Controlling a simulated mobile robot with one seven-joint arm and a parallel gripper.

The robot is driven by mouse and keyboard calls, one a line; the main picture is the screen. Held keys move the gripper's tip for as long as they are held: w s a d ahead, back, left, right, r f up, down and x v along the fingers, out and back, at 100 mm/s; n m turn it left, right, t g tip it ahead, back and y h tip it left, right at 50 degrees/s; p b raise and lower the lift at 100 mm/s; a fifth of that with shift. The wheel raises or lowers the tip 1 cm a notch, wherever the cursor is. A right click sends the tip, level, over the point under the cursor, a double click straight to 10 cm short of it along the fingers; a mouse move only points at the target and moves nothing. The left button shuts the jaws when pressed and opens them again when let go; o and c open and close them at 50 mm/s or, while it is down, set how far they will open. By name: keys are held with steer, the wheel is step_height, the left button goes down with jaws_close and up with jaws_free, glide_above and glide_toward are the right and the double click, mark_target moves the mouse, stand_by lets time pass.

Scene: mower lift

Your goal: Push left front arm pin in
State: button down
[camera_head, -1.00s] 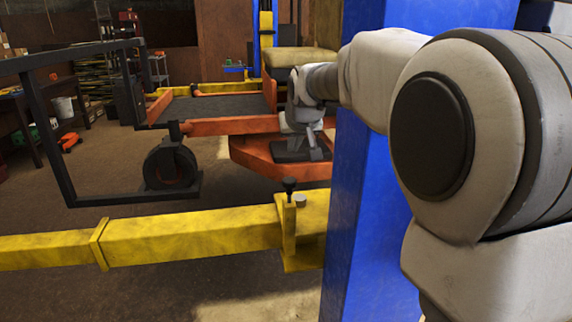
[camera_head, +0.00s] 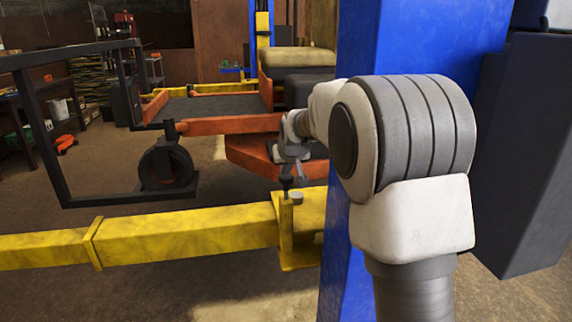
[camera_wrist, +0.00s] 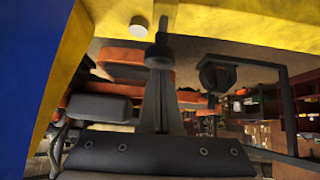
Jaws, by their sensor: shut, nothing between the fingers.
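The left front arm pin (camera_head: 286,185) has a dark knob and stands upright at the yellow lift arm (camera_head: 190,230), beside the blue post. In the wrist view the pin's black knob (camera_wrist: 158,56) hangs from the yellow arm (camera_wrist: 230,22), as that picture is upside down. My gripper (camera_head: 287,172) is shut and empty, pointing down right over the knob. In the wrist view its closed fingertips (camera_wrist: 159,72) meet or nearly meet the knob; contact cannot be told. The lower part of the pin is hidden in its bracket.
The blue post (camera_head: 385,45) stands close beside my arm. A grey round stub (camera_head: 297,197) sits next to the pin. An orange mower deck (camera_head: 245,124) and black caster wheel (camera_head: 167,167) are behind the yellow arm. The floor in front is open.

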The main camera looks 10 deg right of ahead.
mark_target(286, 180)
steer(key=shift+f+b, duration=1.1)
steer(key=shift+f, duration=0.75)
step_height(286, 180, up, 5)
steer(key=p, duration=0.3)
steer(key=shift+f, duration=0.1)
steer(key=p+v, duration=0.1)
steer(key=v, duration=0.8)
steer(key=shift+s, duration=0.25)
steer(key=shift+r, duration=0.2)
